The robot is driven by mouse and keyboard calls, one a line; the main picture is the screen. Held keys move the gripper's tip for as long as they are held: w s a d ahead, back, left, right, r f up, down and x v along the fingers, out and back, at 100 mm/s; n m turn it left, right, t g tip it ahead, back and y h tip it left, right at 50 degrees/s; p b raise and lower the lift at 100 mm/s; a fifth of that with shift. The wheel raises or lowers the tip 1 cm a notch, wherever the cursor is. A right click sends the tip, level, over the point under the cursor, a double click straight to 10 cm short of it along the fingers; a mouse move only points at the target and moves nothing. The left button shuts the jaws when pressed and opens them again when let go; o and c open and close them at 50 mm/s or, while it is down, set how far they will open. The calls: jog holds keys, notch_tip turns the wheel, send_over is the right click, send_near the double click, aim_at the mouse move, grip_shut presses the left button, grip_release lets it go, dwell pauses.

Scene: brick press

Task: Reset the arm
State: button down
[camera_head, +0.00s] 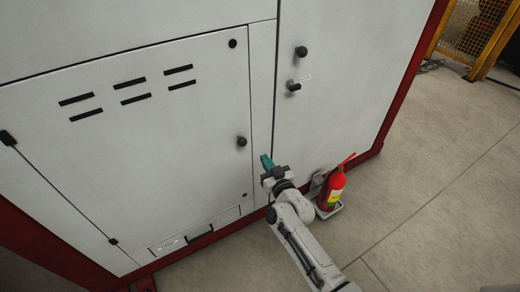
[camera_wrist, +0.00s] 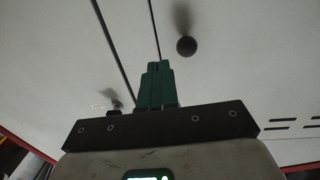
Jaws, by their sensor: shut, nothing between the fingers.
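My gripper (camera_head: 267,161) has teal fingers and is at the end of my grey arm, in front of a large white cabinet (camera_head: 190,150). In the wrist view the fingers (camera_wrist: 158,72) are together with nothing between them. A round black knob (camera_head: 242,141) on the cabinet's vented door is up and left of my fingertips in the head view. A dark round knob (camera_wrist: 186,46) also shows just right of the fingertips in the wrist view. I cannot tell whether the fingers touch the cabinet; no grasp on any part shows.
A red fire extinguisher (camera_head: 331,188) stands on the floor right of my arm, close to the cabinet's red base edge. Two more black knobs, an upper one (camera_head: 301,51) and a lower one (camera_head: 293,86), are on the right panel. A yellow fence (camera_head: 470,35) stands at the upper right. Floor (camera_head: 430,190) at right is clear.

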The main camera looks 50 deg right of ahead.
jog(key=p+v, duration=0.1)
jog(key=v, duration=0.2)
jog(key=shift+s+d, duration=0.15)
jog(key=shift+s, duration=0.1)
jog(key=s+a+n+g+y+p, duration=0.1)
jog(key=s+a+n+g+y, duration=0.2)
jog(key=a, duration=0.4)
jog(key=s+a+n+g+y+p, duration=0.2)
jog(key=a+g+y, duration=0.1)
jog(key=a+y, duration=0.25)
jog(key=s+a+r+g+p, duration=0.1)
jog(key=s+a+r+g, duration=0.1)
jog(key=s, duration=0.8)
jog(key=s+a+r+g+h+p, duration=0.1)
jog(key=s+a+r+g, duration=0.2)
jog(key=s+g, duration=0.4)
jog(key=s+r, duration=0.1)
jog(key=s, duration=0.2)
jog(key=shift+s+a+r, duration=0.2)
dwell(1.2)
